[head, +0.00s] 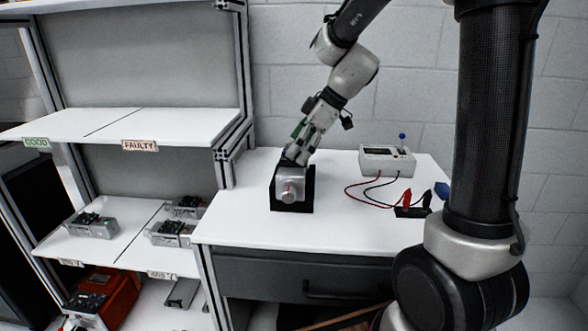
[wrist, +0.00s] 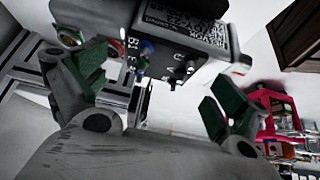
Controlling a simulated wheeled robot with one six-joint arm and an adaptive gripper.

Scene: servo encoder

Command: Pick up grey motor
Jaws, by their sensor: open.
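The grey motor (head: 290,187) sits in a black stand (head: 305,190) on the white worktable, with its round end facing the head camera. My gripper (head: 298,153) is just above the motor, pointing down at it. In the wrist view, the gripper (wrist: 150,92) is open, with green-padded fingers spread apart. A dark printed block with small connectors (wrist: 185,38), seemingly the motor's top part, lies beyond and between the fingers. The head view does not clearly show whether the fingers touch the motor.
A white meter (head: 387,161) stands behind to the right, with red and black leads on the table. Left is a shelf (head: 190,122) labelled GOOD and FAULTY. Several grey units (head: 92,226) lie on the lower shelf, above a red unit (head: 105,297). The table's front middle is clear.

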